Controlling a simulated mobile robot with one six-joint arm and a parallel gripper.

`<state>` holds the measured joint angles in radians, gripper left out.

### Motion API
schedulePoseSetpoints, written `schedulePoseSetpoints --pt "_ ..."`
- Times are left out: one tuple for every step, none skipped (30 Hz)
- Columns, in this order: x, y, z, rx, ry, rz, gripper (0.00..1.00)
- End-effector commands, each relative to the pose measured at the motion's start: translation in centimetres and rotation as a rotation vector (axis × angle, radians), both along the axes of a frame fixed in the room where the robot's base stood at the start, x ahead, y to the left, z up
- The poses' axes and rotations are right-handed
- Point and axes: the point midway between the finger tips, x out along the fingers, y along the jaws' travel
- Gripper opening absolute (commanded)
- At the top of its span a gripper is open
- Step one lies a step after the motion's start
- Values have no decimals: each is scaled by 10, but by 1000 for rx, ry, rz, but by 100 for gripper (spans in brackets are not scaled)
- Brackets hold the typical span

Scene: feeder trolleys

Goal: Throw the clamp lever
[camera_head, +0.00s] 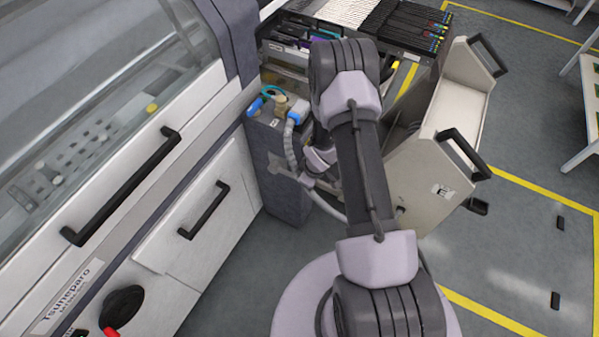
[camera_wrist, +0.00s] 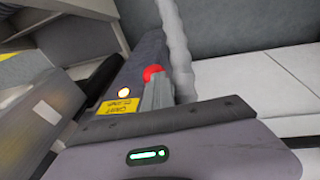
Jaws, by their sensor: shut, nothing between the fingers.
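In the wrist view the red rounded end of what looks like the clamp lever (camera_wrist: 152,72) shows on a grey housing, near a yellow label (camera_wrist: 117,106) and a small lit amber lamp (camera_wrist: 124,92). My gripper (camera_wrist: 157,82) is shut and empty, its grey fingers reaching up to the red end. The fingers overlap it in the picture; I cannot tell whether they touch it. The rest of the lever is hidden. In the head view my arm hides the lever, and the gripper is mostly hidden beside the dark grey docking post (camera_head: 280,165).
A white machine with black handles (camera_head: 125,190) stands at the left. Blue connectors and a hose (camera_head: 290,130) sit on the post. A feeder trolley (camera_head: 430,180) with black handles stands at the right. A pale corrugated hose (camera_wrist: 178,50) rises behind the fingers. Floor at far right is mostly open.

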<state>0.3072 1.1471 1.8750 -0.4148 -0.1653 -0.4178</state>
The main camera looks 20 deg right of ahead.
Motion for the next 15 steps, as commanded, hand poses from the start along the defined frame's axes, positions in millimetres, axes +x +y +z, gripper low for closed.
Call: schedulePoseSetpoints --pt "-2 -1 -21 0 1 0 0" --pt "-3 -2 -26 0 1 0 0" --pt "-4 -2 -32 0 2 -1 0" --pt "-5 -3 -37 0 2 -1 0" --pt "-6 -3 -41 0 2 -1 0" --pt "-7 -4 -47 0 2 -1 0" --pt "-7 -4 -51 0 2 -1 0" --pt "-8 -5 -54 2 0 -1 0" --pt "-8 -5 -58 9 -10 -1 0" --pt "-9 -6 -60 17 -22 1 0" --pt "-9 -6 -62 29 -39 -3 0" --pt "-10 -6 -65 47 -61 -2 0" --pt "-9 -5 -69 59 -77 -2 0" --pt "-9 -5 -73 67 -89 -1 0" --pt "-8 -4 -80 74 -99 0 0"
